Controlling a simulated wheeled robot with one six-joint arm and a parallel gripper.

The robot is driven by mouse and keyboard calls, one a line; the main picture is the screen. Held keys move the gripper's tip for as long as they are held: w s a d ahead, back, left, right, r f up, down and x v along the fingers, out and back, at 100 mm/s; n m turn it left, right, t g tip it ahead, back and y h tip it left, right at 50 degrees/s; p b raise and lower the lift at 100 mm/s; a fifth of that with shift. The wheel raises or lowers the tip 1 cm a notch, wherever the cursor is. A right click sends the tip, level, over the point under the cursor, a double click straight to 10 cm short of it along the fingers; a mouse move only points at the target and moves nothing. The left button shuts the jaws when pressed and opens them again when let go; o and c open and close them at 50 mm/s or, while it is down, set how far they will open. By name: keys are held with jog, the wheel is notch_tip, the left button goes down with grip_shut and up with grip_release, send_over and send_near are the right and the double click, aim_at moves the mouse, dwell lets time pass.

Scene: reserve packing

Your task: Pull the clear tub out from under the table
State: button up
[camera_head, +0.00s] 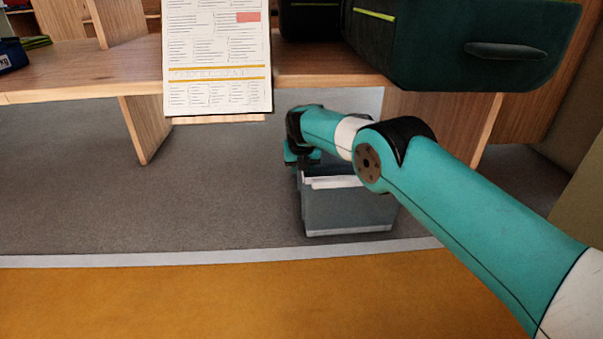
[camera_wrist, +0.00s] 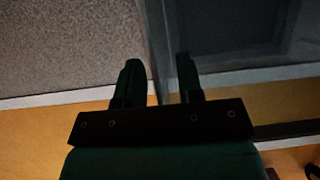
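The clear tub (camera_head: 348,211) looks grey-blue and see-through. It stands on the grey floor under the table (camera_head: 70,72), near the pale floor strip, with a whitish upper rim. My gripper (camera_wrist: 158,62) is at the tub's left side near its top; my arm hides part of the tub in the head view. In the wrist view the two dark fingers are apart, with a gap between them. An edge of the tub (camera_wrist: 235,45) runs through that gap in the picture. I cannot tell whether either finger touches it.
A printed sheet (camera_head: 218,60) hangs over the table's front edge. A dark green case (camera_head: 470,45) overhangs the table at the right. Wooden table legs (camera_head: 146,128) stand on both sides of the tub. The orange floor (camera_head: 200,300) in front is clear.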

grip_shut()
dwell(1.5)
